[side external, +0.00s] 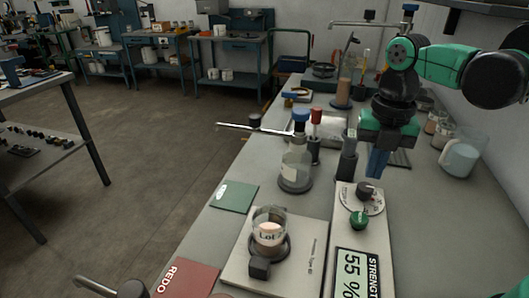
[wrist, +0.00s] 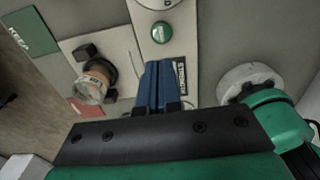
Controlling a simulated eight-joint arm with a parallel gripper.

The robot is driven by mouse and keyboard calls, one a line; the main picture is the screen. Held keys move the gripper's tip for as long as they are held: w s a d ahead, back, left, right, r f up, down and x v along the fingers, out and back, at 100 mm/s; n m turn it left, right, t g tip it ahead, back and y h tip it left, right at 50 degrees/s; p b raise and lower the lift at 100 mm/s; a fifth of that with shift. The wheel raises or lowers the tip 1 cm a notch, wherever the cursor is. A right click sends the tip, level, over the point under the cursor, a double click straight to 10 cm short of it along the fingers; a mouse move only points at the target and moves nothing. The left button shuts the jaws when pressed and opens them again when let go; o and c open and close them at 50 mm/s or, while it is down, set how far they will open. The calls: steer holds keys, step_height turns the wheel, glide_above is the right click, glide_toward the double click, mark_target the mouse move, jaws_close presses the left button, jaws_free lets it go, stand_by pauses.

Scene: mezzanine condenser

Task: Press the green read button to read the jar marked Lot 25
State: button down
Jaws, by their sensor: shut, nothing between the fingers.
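The green read button (side external: 359,218) is a round knob on a pale panel (side external: 375,235), near a black dial (side external: 367,189) and a display reading 55 % STRENGTH (side external: 358,272). The wrist view also shows the button (wrist: 161,32), clear of the fingers. My gripper (side external: 376,174) has blue fingers, shut and empty, above the bench beyond the dial. The wrist view shows its fingertips (wrist: 158,64) apart from the button.
A green mat (side external: 234,196) and a red REDO mat (side external: 185,280) lie left of the plate. A flask (side external: 296,167) stands behind the jar. A dark upright block (side external: 347,157) stands close left of my gripper. A white jug (side external: 461,153) stands at right.

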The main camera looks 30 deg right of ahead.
steer(key=shift+r, duration=1.3)
steer(key=f+m+t, duration=0.1)
steer(key=m+t, duration=0.1)
steer(key=m, duration=0.7)
steer(key=f+m+t, duration=0.1)
steer(key=m+t, duration=0.1)
steer(key=m, duration=0.7)
steer(key=f+m+t, duration=0.1)
steer(key=m+t, duration=0.2)
steer(key=m, duration=0.6)
steer(key=shift+s+d+f, duration=0.1)
steer(key=shift+d+f, duration=0.15)
steer(key=shift+f, duration=0.15)
